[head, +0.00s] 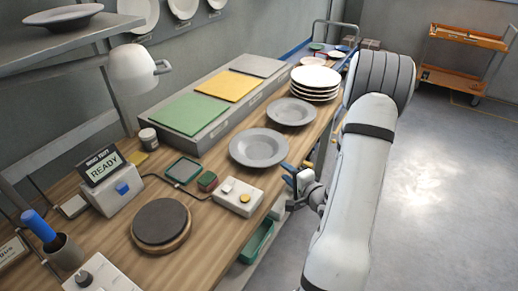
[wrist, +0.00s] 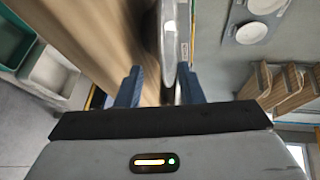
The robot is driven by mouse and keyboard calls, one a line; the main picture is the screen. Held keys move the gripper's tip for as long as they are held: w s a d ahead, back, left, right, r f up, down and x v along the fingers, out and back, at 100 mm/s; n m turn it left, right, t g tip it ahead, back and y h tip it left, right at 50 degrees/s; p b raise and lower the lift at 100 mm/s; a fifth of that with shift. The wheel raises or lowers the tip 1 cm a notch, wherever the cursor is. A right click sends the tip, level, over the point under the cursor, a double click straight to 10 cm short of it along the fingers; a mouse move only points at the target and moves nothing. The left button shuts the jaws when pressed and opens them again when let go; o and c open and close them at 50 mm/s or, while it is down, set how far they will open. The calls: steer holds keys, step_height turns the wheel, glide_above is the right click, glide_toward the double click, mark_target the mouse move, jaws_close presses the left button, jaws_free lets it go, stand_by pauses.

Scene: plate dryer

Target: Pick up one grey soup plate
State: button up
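Two grey soup plates lie on the wooden bench in the head view: a nearer one (head: 258,147) and a farther one (head: 291,111). My gripper (head: 296,169) is at the bench's front edge, just right of the nearer plate's rim. In the wrist view my gripper (wrist: 159,70) has its two blue fingers apart. A plate (wrist: 171,32) shows nearly edge-on ahead of the fingers, closer to the right finger. I cannot tell whether its rim is between the fingers or touching one. My arm hides part of the bench's front edge.
A stack of white plates (head: 315,88) stands behind the grey ones. A grey block with green (head: 190,113) and yellow (head: 225,86) mats lies along the wall. A white button box (head: 238,197) and a round dark disc (head: 160,221) are nearer.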

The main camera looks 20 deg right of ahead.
mark_target(276, 163)
steer(key=p+x, duration=0.1)
steer(key=x, duration=0.6)
steer(key=shift+w+d+p, duration=0.1)
steer(key=shift+w+p, duration=0.1)
steer(key=shift+p, duration=0.15)
steer(key=shift+c, duration=0.2)
jaws_close()
